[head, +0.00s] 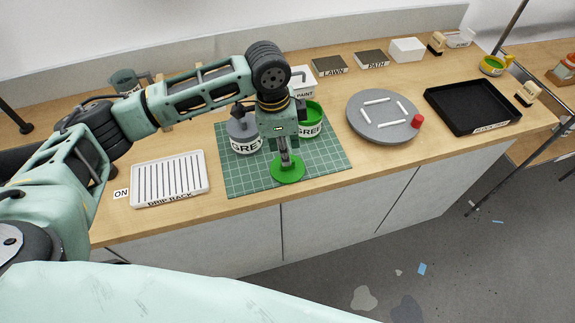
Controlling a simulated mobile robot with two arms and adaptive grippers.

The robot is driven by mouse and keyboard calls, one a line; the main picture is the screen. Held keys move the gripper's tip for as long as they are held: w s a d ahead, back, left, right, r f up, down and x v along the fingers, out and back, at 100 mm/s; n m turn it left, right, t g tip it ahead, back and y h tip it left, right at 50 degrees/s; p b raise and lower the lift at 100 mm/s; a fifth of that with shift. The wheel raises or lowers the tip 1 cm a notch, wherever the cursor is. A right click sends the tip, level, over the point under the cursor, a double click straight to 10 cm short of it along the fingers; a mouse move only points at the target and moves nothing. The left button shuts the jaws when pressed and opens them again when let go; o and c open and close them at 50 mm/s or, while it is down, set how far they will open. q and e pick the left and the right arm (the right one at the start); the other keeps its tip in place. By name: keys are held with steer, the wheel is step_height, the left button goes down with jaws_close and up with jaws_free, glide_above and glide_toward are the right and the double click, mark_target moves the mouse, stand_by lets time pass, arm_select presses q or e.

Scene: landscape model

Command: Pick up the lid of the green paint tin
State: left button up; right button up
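The green lid (289,174) is a flat bright green disc at the front part of the green cutting mat (240,182). My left gripper (286,160) points down at the middle of the lid, its fingers close together and seemingly shut on the lid's centre. I cannot tell whether the lid rests on the mat or hangs just above it. The green paint tin (314,128) stands behind on the mat, its top open with green inside, partly hidden by my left arm. My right gripper is not in view.
A grey tin (244,144) stands left of the gripper. A drip rack (170,180) lies left of the mat. A grey turntable (383,128) with white strips and a red knob (417,121) is on the right, then a black tray (472,118). Labelled boxes line the back.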

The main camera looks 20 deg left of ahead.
mark_target(289, 175)
arm_select(q)
steer(key=f, duration=0.2)
steer(key=f+p, duration=0.1)
steer(key=f, duration=0.1)
steer(key=shift+w+d+f+p, duration=0.15)
steer(key=shift+d+f+p, duration=0.05)
steer(key=shift+f+p, duration=0.1)
steer(key=shift+f, duration=0.3)
steer(key=shift+c, duration=0.3)
jaws_close()
